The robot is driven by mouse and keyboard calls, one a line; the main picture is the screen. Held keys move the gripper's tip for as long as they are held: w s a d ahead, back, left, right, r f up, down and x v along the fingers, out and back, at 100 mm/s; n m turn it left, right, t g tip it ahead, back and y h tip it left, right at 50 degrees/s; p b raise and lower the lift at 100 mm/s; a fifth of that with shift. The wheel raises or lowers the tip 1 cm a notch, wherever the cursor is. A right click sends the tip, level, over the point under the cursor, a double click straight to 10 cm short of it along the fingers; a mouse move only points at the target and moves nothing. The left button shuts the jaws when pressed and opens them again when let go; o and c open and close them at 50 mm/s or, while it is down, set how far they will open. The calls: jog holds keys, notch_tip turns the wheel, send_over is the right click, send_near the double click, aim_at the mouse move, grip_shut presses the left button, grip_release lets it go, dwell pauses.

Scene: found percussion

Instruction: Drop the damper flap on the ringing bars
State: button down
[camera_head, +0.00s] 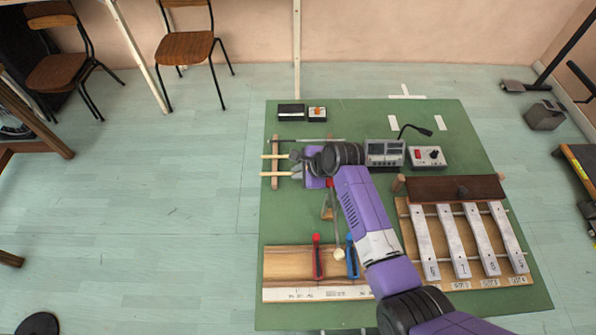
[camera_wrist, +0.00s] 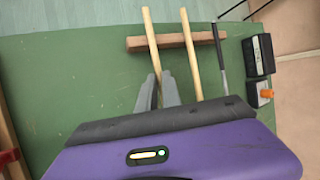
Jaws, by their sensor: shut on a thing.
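The damper flap, a dark brown board (camera_head: 430,188) with a small dark knob, stands at the far end of the bar frame in the head view. The ringing bars, several pale metal bars (camera_head: 453,240), lie in front of it on a wooden frame with their tops uncovered. My gripper (camera_head: 296,165) is away to the left of both, at a wooden rest. In the wrist view its fingers (camera_wrist: 160,90) are closed around the left of two wooden sticks (camera_wrist: 150,45). The stick's near end is hidden behind my gripper. The flap and bars are outside the wrist view.
The second stick (camera_wrist: 190,50) lies close beside my right finger, across the wooden rest (camera_wrist: 140,44). Two small black boxes (camera_head: 291,111) sit beyond. A grey device (camera_head: 384,153) and a switch box (camera_head: 427,157) stand between my gripper and the flap. Red (camera_head: 317,262) and blue-handled tools lie nearer.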

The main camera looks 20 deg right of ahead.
jog(key=c, duration=1.5)
grip_release()
jog(key=shift+o, duration=0.2)
jog(key=v, duration=0.7)
jog(key=shift+s+r, duration=0.2)
jog(key=shift+r, duration=0.1)
jog(key=shift+d, duration=0.1)
